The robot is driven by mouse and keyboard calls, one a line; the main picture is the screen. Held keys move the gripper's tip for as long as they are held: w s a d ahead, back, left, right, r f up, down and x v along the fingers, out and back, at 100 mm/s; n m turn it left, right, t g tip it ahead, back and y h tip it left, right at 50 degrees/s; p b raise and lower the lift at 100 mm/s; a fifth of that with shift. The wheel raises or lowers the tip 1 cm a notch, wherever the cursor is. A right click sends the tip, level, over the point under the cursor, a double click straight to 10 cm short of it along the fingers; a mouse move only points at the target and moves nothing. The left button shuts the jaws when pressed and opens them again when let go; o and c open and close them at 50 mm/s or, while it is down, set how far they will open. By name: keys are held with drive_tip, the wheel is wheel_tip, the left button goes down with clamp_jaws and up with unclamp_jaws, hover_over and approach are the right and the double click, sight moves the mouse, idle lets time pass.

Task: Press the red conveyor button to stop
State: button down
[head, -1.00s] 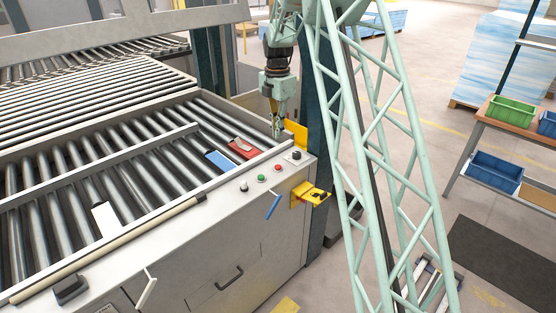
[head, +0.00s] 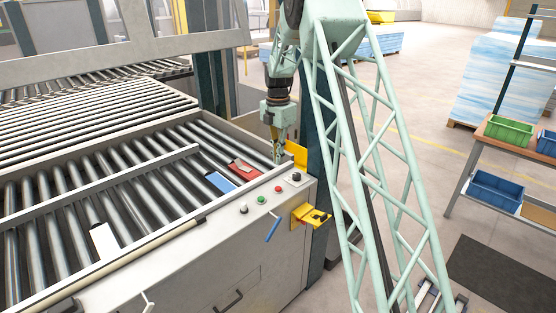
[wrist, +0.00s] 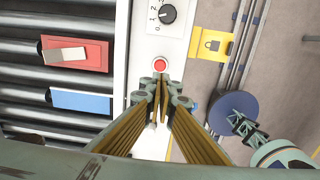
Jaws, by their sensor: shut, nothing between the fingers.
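The red conveyor button (head: 279,189) is a small red cap on the machine's front panel, between a green button (head: 261,199) and a black rotary knob (head: 296,177). It also shows in the wrist view (wrist: 160,65), just beyond my fingertips. My gripper (head: 279,158) points down over the panel's back corner, above and behind the red button in the head view. In the wrist view my gripper (wrist: 160,98) is shut and empty, its tips just short of the button in the picture. I cannot tell the height gap.
A red item (head: 245,169) and a blue item (head: 220,182) lie on the rollers beside the panel. A yellow lock bracket (head: 311,216) sticks out at the panel's right end. A blue handle (head: 272,229) hangs on the front face.

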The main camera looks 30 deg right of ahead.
sight(278, 188)
wheel_tip(278, 188, down, 12)
drive_tip(key=shift+f+p, duration=0.15)
drive_tip(key=shift+p, duration=0.15)
idle(0.4)
drive_tip(key=shift+f, duration=0.1)
drive_tip(key=shift+f+b, duration=0.5)
drive_tip(key=shift+f, duration=0.25)
drive_tip(key=shift+s+f, duration=0.15)
drive_tip(key=shift+f, duration=0.15)
wheel_tip(278, 188, up, 15)
drive_tip(key=shift+p, duration=0.3)
idle(0.6)
